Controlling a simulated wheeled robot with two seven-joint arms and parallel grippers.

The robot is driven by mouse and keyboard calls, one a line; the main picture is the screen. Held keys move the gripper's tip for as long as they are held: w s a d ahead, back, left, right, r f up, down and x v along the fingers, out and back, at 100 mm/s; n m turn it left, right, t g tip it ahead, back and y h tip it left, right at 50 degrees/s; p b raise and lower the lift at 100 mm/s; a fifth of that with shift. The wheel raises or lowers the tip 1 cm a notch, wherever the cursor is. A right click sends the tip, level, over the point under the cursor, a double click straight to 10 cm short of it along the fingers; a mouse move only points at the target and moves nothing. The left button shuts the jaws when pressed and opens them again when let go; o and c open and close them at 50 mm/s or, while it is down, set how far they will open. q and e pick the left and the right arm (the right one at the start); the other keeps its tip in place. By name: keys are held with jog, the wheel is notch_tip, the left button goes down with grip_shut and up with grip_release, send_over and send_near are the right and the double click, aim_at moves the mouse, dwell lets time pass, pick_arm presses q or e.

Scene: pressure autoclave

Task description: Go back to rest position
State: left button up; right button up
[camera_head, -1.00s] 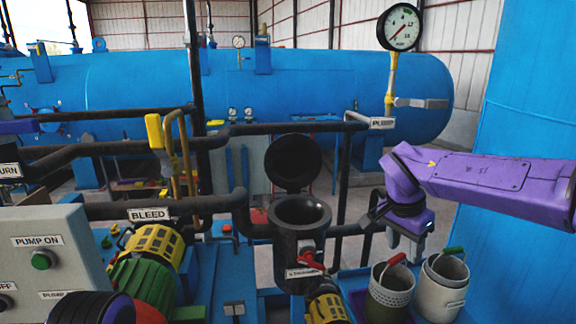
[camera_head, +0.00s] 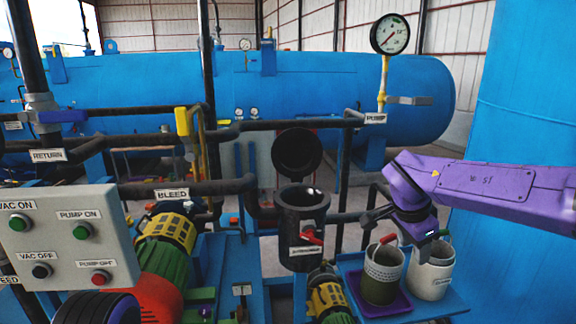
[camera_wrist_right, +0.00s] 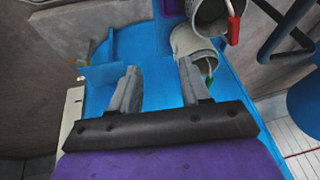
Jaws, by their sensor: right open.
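My right arm (camera_head: 490,190) is purple and comes in from the right in the head view. Its gripper (camera_head: 425,244) points down just above and behind the two cups on the blue shelf. In the right wrist view the two grey fingers of the gripper (camera_wrist_right: 158,90) are apart with nothing between them.
A green cup (camera_head: 382,275) with a red handle stands on a purple tray (camera_head: 383,306); a white cup (camera_head: 430,275) stands beside it. A black pot (camera_head: 302,235) with its lid (camera_head: 297,152) open is to the left. The control panel (camera_head: 65,240) is at the lower left.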

jog(key=d+f+m+t+h, duration=0.2)
jog(key=d+f+t+h, duration=0.3)
jog(key=f, duration=0.6)
jog(key=s+a+f+n+t+y+b, duration=0.1)
jog(key=s+f+n+b, duration=0.3)
jog(key=f, duration=1)
jog(key=s+f+n+g+y, duration=0.2)
jog(key=s+f, duration=0.8)
jog(key=s, duration=0.5)
jog(key=s+f+n+g+y, duration=0.2)
jog(key=s+f+n, duration=0.2)
jog(key=s+f, duration=0.6)
jog(key=s, duration=0.6)
jog(key=shift+a+f+g, duration=0.3)
jog(key=shift+a+g, duration=0.05)
jog(key=shift+g, duration=0.05)
